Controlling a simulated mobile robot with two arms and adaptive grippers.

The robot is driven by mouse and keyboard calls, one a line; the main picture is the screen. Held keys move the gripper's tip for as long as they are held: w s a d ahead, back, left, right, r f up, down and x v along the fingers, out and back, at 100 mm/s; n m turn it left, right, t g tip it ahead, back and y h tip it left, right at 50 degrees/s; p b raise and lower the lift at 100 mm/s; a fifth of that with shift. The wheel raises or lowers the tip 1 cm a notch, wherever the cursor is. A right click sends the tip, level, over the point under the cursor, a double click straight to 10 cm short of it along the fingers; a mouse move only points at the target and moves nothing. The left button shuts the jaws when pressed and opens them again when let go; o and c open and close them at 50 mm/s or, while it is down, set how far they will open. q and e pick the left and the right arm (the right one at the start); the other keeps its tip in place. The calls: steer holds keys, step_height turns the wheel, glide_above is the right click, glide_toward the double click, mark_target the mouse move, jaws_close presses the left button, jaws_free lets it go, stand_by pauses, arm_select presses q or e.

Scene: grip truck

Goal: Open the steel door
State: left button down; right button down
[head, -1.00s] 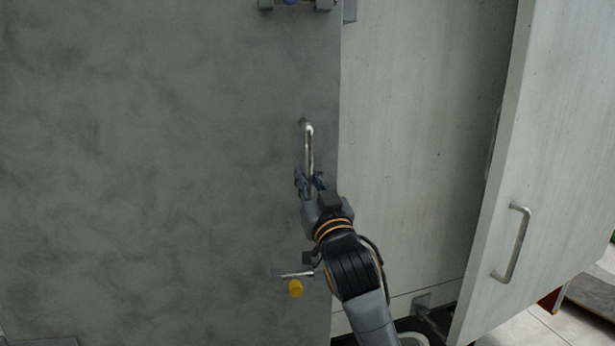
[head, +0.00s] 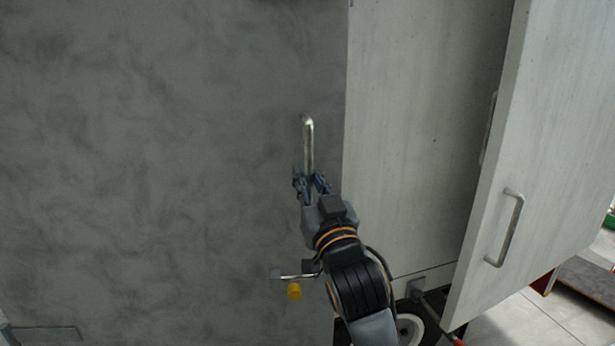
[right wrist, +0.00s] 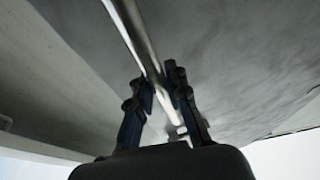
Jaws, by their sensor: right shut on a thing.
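The steel door (head: 160,170) is a mottled grey panel that fills the left half of the head view. Its upright metal bar handle (head: 309,140) stands near the door's right edge. My right gripper (head: 311,182) is shut on the lower part of this handle. In the right wrist view the handle (right wrist: 134,32) runs down between the two dark fingers (right wrist: 163,95). My left gripper is not in view.
A pale panel (head: 415,140) lies right of the steel door. A pale door (head: 545,150) with its own metal handle (head: 511,228) stands swung out at the right. A wheel (head: 410,330) shows at the bottom. Tiled floor (head: 510,330) shows at lower right.

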steer(key=s+p, duration=0.1)
steer(key=s, duration=0.5)
steer(key=shift+s, duration=0.2)
steer(key=shift+a+f, duration=0.1)
steer(key=s, duration=0.6)
steer(key=shift+s+a+p, duration=0.35)
steer(key=shift+s+a, duration=0.05)
